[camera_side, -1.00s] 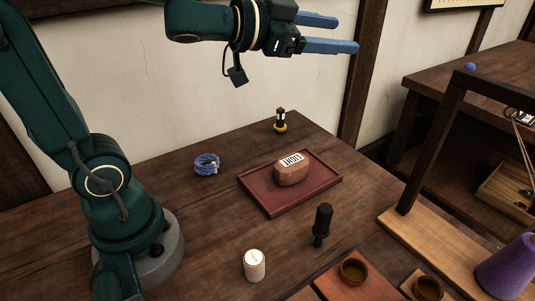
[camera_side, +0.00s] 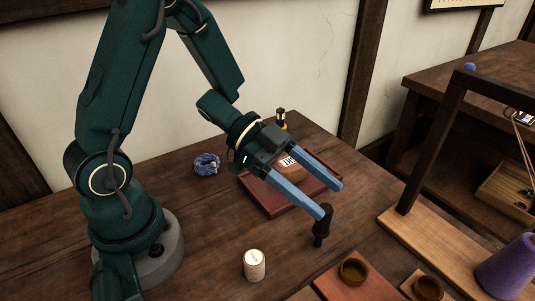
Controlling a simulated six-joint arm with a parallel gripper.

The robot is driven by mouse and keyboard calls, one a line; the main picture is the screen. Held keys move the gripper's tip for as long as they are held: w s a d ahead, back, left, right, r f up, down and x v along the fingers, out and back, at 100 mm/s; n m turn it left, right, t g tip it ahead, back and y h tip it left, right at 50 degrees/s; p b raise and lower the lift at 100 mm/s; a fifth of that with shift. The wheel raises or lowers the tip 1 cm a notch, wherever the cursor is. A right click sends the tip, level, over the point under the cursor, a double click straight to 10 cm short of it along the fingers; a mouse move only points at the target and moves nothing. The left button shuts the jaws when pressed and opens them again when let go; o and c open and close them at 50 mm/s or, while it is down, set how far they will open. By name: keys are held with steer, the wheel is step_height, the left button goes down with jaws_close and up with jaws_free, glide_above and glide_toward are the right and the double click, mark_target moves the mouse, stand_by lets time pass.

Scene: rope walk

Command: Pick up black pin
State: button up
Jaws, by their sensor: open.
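The black pin (camera_side: 321,230) stands upright on the dark wooden table, in front of the red tray. My gripper (camera_side: 331,201) is open, with two long blue fingers pointing down and to the right. The tip of the nearer finger is at the pin's top in the picture and overlaps it slightly. The farther finger's tip is up and to the right of the pin. I cannot tell whether a finger touches the pin.
The red tray (camera_side: 262,203) holds a brown labelled block (camera_side: 291,172), partly hidden by my gripper. A white cylinder (camera_side: 254,265), a blue rope coil (camera_side: 206,164) and a small dark bottle (camera_side: 281,116) stand around. Cups (camera_side: 354,271) and a wooden frame (camera_side: 404,200) are at right.

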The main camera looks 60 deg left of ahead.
mark_target(321, 228)
step_height(321, 228, down, 4)
steer(key=shift+f, duration=0.25)
steer(key=shift+x, duration=2.6)
jaws_close()
